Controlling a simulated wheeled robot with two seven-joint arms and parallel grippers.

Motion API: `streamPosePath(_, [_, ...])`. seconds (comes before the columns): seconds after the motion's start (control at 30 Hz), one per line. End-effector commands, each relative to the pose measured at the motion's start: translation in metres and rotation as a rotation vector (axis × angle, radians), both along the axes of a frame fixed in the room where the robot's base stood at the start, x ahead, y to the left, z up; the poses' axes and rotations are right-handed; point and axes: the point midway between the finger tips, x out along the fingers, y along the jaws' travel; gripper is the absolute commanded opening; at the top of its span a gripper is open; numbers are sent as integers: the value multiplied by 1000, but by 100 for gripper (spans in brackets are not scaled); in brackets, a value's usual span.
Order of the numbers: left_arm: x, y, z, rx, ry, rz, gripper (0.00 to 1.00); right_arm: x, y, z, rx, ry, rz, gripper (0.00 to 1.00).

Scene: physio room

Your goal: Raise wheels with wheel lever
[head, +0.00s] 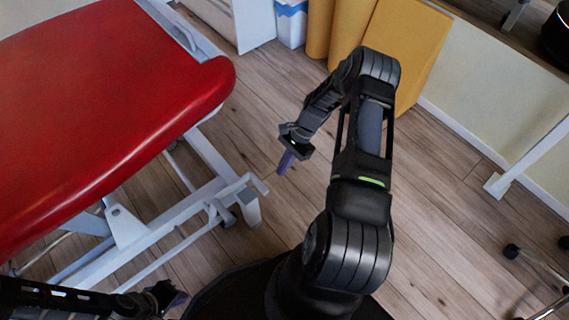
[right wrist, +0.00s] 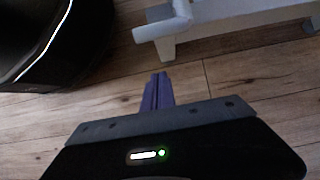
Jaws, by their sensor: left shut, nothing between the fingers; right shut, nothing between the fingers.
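The red treatment table (head: 110,95) stands at the left on a white metal frame. A white bent lever (head: 240,186) sticks out at the near end of its base frame, and a grey wheel (head: 226,216) shows close below it. In the right wrist view the lever (right wrist: 162,29) points left at the top. My right gripper (head: 285,163) is shut and empty, its purple fingers pointing down, above and to the right of the lever and apart from it. My left gripper (head: 178,299) is low at the bottom left, shut and empty, near the base frame.
Yellow mats (head: 365,40) lean on the wall at the back, beside a white cabinet (head: 250,22). A white stand leg (head: 497,184) and a wheeled metal base (head: 540,285) are at the right. The wooden floor between is clear.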

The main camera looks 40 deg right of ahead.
Motion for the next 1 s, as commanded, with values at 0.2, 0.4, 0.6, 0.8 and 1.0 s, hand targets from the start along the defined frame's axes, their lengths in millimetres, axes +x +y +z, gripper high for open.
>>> streamPosePath(0.2, [3,3,-14,5,-5,8,0,-1,25,-42,3,2,2,0])
streamPosePath(0.4, [4,4,-15,6,-7,11,0,1,44,-39,-1,-2,2,0])
streamPosePath(0.6, [4,4,-16,6,-7,11,0,1,57,-25,0,-1,1,0])
streamPosePath(0.8, [4,4,-16,6,-7,11,0,1,59,-22,-1,-1,1,0])
streamPosePath(1.0, [4,4,-16,6,-7,11,0,1,59,-22,-1,0,1,0])
